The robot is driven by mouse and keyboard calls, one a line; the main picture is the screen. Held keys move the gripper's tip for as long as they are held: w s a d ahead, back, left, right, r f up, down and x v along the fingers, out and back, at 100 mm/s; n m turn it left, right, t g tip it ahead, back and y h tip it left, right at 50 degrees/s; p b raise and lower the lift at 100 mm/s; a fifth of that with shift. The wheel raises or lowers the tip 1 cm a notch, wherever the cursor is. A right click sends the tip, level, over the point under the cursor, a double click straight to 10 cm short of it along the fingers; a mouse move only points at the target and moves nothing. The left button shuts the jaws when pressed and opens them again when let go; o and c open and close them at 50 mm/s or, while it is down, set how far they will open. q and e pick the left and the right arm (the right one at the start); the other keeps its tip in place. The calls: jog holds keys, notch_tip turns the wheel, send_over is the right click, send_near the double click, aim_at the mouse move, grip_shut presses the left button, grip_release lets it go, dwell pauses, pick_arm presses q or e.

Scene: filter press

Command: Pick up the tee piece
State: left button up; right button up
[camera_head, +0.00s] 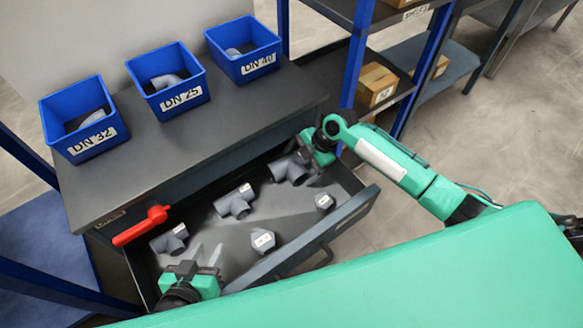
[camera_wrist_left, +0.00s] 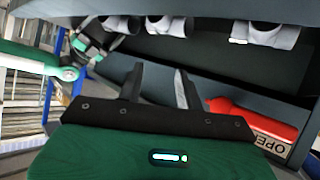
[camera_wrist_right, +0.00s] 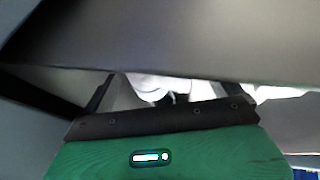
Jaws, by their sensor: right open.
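Several grey pipe fittings lie in the open drawer. A grey tee piece (camera_head: 236,202) lies in its middle, another tee-like fitting (camera_head: 170,239) near the left side, and another (camera_head: 286,170) at the back right. My right gripper (camera_head: 306,155) is open at that back-right fitting and partly covers it. In the right wrist view a pale, overexposed fitting (camera_wrist_right: 155,88) shows between the spread fingers; I cannot tell whether they touch it. My left gripper (camera_head: 206,254) is open and empty at the drawer's front left. Fittings also show beyond it in the left wrist view (camera_wrist_left: 166,25).
Two short grey fittings (camera_head: 262,240) (camera_head: 325,202) lie by the drawer front (camera_head: 305,245). A red handle (camera_head: 142,226) sits at the drawer's left. Blue bins DN 32 (camera_head: 83,142), DN 25 (camera_head: 180,98) and DN 40 (camera_head: 243,66) stand on the tabletop.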

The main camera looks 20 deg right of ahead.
jog(key=shift+x, duration=1.15)
jog(key=shift+r, duration=0.1)
jog(key=c, duration=0.9)
